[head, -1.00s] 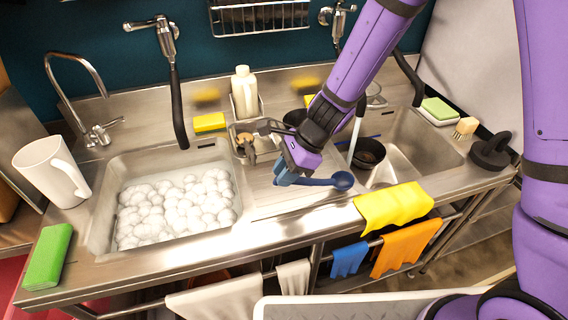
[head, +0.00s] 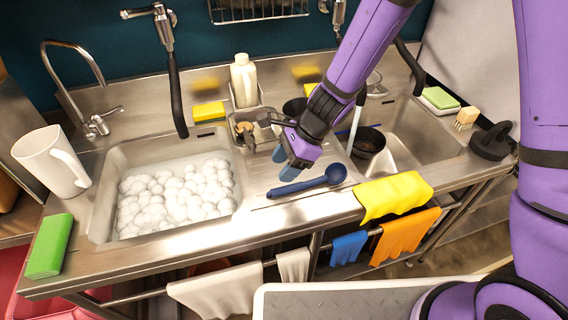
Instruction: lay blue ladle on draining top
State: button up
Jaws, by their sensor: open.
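The blue ladle (head: 306,184) lies on the steel draining top (head: 262,172) between the two sinks. Its bowl points right and its handle points left, near the front edge. My gripper (head: 282,166) is open and empty just above and behind the ladle's handle, apart from it. Its blue fingertips point down and left. My gripper and arm hide part of the draining top's back.
The left sink (head: 100,205) is full of white foam. The right sink (head: 425,150) holds a dark pot (head: 368,142). A yellow cloth (head: 393,196) hangs over the front edge, right of the ladle. A white bottle (head: 244,80) stands behind.

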jog(key=v, duration=1)
jog(key=shift+d+r, duration=0.15)
jog(key=shift+r, duration=0.1)
dwell(0.6)
jog(key=s+d+r+n+t+h, duration=0.1)
jog(key=s+d+r+n+t, duration=0.2)
jog(key=d+r, duration=0.35)
jog(key=s+d+r+n+h, duration=0.1)
jog(key=s+d+r+n, duration=0.2)
jog(key=d+r+n, duration=0.4)
jog(key=s+d+r+n+t+h, duration=0.4)
jog(key=s+d+r, duration=0.4)
jog(key=s+d, duration=0.2)
jog(key=shift+s+d+n, duration=0.4)
jog(key=shift+s, duration=0.35)
